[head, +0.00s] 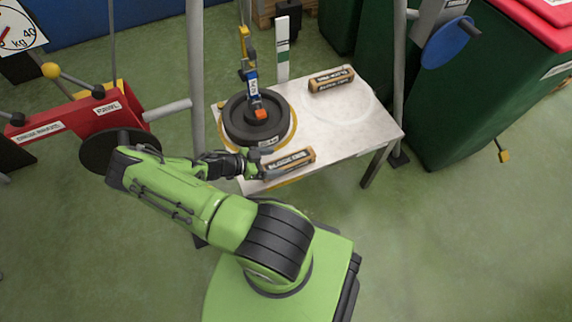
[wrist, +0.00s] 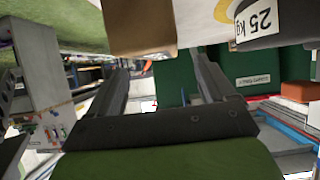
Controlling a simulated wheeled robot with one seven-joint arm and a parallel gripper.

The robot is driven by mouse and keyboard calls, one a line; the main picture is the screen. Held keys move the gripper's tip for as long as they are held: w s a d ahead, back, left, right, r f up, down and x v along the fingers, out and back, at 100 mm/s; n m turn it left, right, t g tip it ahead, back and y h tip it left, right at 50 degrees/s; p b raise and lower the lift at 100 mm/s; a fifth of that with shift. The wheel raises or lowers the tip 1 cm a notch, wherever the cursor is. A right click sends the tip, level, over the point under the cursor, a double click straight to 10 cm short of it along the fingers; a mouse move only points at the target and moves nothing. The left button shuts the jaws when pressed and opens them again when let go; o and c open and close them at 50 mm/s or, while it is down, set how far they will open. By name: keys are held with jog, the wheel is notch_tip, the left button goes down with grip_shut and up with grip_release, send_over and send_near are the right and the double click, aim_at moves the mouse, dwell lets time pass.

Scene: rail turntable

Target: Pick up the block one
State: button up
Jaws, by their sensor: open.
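A tan-brown block (head: 290,162) with dark ends lies at the near edge of the white table; its label seems to read block one. A similar labelled block (head: 332,79) lies farther back; I cannot read its label surely. My gripper (head: 263,165) is at the left end of the near block, with its fingers apart. In the wrist view my open gripper (wrist: 162,72) has nothing visible between its fingers. A brown block (wrist: 140,26) shows close at the top of that view, beyond the fingertips. Whether the fingers touch it, I cannot tell.
A dark round weight (head: 257,130) hangs or rests on the white table (head: 335,125), left of the blocks, with an orange-and-blue hook piece above it. Frame legs stand at both sides of the table. A red lever unit (head: 75,118) is at left. Green bins (head: 465,90) stand at right.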

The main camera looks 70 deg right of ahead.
aim_at(287, 160)
jog(key=b+x, duration=0.1)
jog(key=x, duration=0.5)
jog(key=shift+s+d+f+b, duration=0.1)
jog(key=shift+s+d+b, duration=0.15)
jog(key=shift+d+b, duration=0.05)
jog(key=c, duration=1.3)
